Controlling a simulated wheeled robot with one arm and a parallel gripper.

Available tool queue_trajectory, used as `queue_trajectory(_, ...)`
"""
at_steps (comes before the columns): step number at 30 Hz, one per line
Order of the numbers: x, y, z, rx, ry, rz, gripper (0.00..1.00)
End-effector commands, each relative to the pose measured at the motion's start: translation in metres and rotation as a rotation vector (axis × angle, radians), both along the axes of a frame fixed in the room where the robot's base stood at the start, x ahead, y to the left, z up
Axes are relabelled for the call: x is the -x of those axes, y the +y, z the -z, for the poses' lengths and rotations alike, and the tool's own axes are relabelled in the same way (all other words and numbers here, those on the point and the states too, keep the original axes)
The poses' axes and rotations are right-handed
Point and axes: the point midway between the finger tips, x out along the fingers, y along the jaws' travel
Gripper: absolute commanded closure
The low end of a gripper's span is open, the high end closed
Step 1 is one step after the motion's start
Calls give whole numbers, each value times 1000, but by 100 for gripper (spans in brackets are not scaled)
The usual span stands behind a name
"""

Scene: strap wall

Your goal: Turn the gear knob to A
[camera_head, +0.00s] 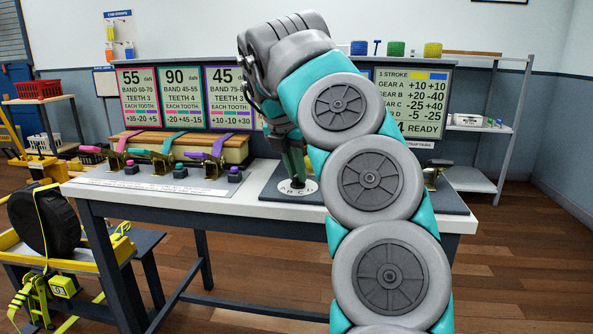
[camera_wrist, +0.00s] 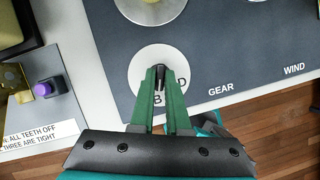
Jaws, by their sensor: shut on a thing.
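The gear knob (camera_wrist: 160,78) is a small dark handle on a round white dial (camera_wrist: 142,58) printed with letters, above the word GEAR on a dark panel. B and D can be read beside my fingers; the other letters are covered or unclear. My gripper (camera_wrist: 160,70) points down, its two green fingers shut on the knob, one on each side. Which letter the knob points to cannot be told. In the camera_head view the dial (camera_head: 297,187) shows at the table's front, under my gripper.
Left on the table (camera_head: 190,199) stand three strap ratchets with coloured buttons. A sign (camera_head: 411,105) behind lists gears A to D. A dark lever (camera_head: 433,175) stands at right.

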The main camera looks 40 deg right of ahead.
Motion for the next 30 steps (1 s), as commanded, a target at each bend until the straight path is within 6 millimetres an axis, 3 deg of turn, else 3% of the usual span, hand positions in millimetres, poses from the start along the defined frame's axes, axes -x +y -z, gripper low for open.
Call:
queue_trajectory(18,0,0,1,0,0,13,100)
queue_trajectory(30,-2,0,-1,4,0,174,100)
